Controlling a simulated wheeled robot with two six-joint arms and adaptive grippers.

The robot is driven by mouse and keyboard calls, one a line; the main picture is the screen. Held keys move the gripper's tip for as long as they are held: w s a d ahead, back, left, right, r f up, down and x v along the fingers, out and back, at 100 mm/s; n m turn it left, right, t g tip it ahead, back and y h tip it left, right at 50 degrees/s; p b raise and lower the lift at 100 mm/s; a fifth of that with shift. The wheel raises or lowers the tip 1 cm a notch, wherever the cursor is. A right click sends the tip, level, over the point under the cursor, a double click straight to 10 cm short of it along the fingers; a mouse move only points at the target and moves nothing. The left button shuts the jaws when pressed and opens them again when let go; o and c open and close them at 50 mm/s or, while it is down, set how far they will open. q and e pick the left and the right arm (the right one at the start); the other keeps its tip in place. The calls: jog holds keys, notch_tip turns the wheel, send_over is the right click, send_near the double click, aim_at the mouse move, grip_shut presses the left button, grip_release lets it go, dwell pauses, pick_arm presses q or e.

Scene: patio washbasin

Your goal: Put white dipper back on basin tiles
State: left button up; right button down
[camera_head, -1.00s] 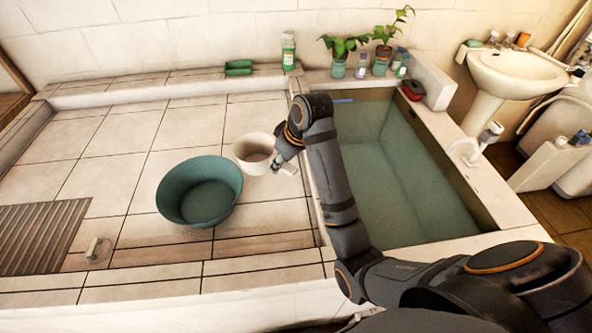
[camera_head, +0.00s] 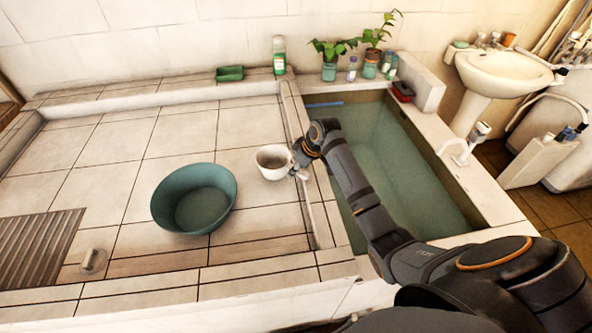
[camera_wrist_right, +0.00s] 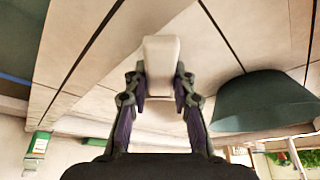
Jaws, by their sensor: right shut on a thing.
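The white dipper (camera_head: 273,163) is upright in the head view, just right of the green tub (camera_head: 193,200) and above or on the basin tiles (camera_head: 180,140); I cannot tell whether its base touches them. My right gripper (camera_head: 302,163) is at the dipper's right side, shut on its handle. In the right wrist view the pale handle (camera_wrist_right: 160,62) lies between the two fingers of the gripper (camera_wrist_right: 160,88), and the tub (camera_wrist_right: 265,102) is at the right. My left gripper is not in view.
A raised tiled ledge (camera_head: 308,190) separates the tiles from a water-filled trough (camera_head: 390,170) under my right arm. A metal grate (camera_head: 38,245) and a small fitting (camera_head: 93,262) lie at the left. Tiles behind the tub are clear.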

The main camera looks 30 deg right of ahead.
jog(key=shift+f, duration=0.5)
jog(key=shift+f, duration=0.1)
jog(key=shift+f, duration=0.5)
jog(key=c, duration=1.4)
grip_release()
jog(key=shift+r, duration=0.1)
jog(key=v, duration=1.3)
jog(key=shift+w, duration=0.2)
jog(key=shift+r, duration=0.15)
